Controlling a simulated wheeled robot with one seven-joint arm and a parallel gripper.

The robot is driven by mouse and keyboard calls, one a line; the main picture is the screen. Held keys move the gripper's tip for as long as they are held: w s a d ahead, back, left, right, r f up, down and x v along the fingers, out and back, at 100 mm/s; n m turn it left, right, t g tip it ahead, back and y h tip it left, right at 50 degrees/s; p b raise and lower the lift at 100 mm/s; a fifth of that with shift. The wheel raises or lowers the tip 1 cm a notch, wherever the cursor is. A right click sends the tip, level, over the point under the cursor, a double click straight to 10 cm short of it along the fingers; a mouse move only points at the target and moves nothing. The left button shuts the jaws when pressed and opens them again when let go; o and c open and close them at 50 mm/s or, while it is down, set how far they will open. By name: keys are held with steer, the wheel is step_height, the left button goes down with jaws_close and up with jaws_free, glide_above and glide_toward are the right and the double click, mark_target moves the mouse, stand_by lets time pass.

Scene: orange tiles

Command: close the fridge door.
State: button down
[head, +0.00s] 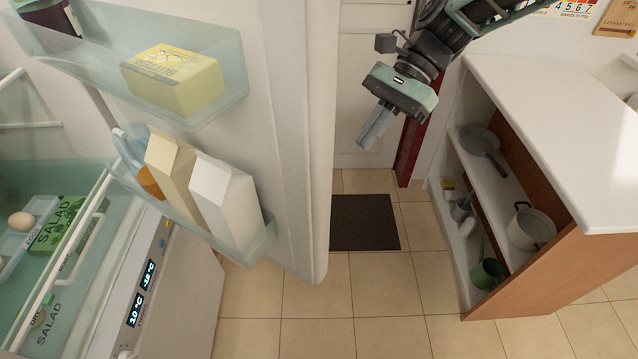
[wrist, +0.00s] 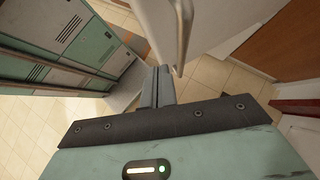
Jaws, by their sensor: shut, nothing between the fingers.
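The fridge door (head: 312,140) stands open in the head view, its inner side facing me. Its shelves hold a butter pack (head: 172,80) and cartons (head: 228,205). The fridge body (head: 165,300), with a lit display, is at lower left. My gripper (head: 372,135) is beyond the door's free edge, to its right, with fingers pointing down. In the wrist view my gripper (wrist: 157,88) is shut and empty. A pale panel, apparently the fridge door (wrist: 218,30), and a metal handle (wrist: 184,35) show just beyond the fingertips. I cannot tell whether the fingers touch the door.
A counter with open shelves (head: 545,270) holding pans and pots stands at the right. A dark mat (head: 365,222) lies on the tiled floor before a white room door (head: 365,75). Floor between the fridge door and the counter is clear. The open fridge (head: 60,225) holds salad and eggs.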

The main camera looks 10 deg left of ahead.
mark_target(325, 185)
steer(key=shift+s+a+r+p+x, duration=0.3)
steer(key=shift+p+x, duration=0.6)
steer(key=shift+x, duration=1.2)
steer(key=shift+s+a+r+p+x, duration=0.3)
steer(key=shift+p+x, duration=0.65)
steer(key=shift+x, duration=1.2)
steer(key=shift+s+a+r+p+x, duration=0.15)
steer(key=shift+r+p+x, duration=0.5)
steer(key=shift+x, duration=1.45)
